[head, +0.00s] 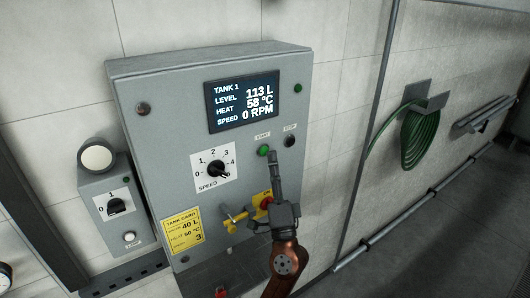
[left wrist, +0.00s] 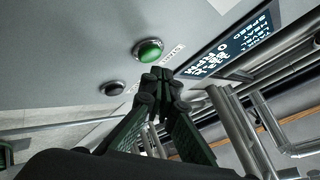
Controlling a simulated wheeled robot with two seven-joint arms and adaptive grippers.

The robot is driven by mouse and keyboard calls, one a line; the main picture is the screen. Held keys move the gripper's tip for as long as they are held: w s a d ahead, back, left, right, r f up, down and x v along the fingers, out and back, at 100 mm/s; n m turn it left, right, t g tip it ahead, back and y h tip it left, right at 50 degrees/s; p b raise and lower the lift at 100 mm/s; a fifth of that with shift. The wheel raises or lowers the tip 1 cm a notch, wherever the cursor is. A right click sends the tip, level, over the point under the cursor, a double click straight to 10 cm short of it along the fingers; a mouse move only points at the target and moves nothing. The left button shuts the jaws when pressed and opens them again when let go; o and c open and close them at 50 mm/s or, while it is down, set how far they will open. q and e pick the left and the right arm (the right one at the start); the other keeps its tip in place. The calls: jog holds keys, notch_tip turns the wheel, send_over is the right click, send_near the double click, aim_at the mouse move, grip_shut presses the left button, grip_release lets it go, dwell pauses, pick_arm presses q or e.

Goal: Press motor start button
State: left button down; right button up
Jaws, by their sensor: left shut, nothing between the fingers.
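The green start button (head: 263,150) is on the front of the grey control box, under a START label. My left gripper (head: 272,157) is shut and empty, its fingertips just below and right of the button in the head view. In the left wrist view the green button (left wrist: 149,51) lies just beyond the closed fingertips (left wrist: 158,76); I cannot tell whether they touch. The dark stop button (head: 289,141) sits to the right of the start button and also shows in the left wrist view (left wrist: 112,88). My right gripper is not in view.
The display (head: 243,102) reads TANK 1, 113 L, 58 °C, 0 RPM. A speed knob (head: 218,169) is left of the gripper. A red knob on a yellow plate (head: 260,200) and a yellow handle (head: 232,217) are close beside it. A green hose (head: 418,138) hangs at right.

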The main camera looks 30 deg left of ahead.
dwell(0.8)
pick_arm(q)
jog(key=shift+a, duration=0.15)
jog(key=shift+w+a, duration=0.15)
jog(key=shift+a, duration=0.1)
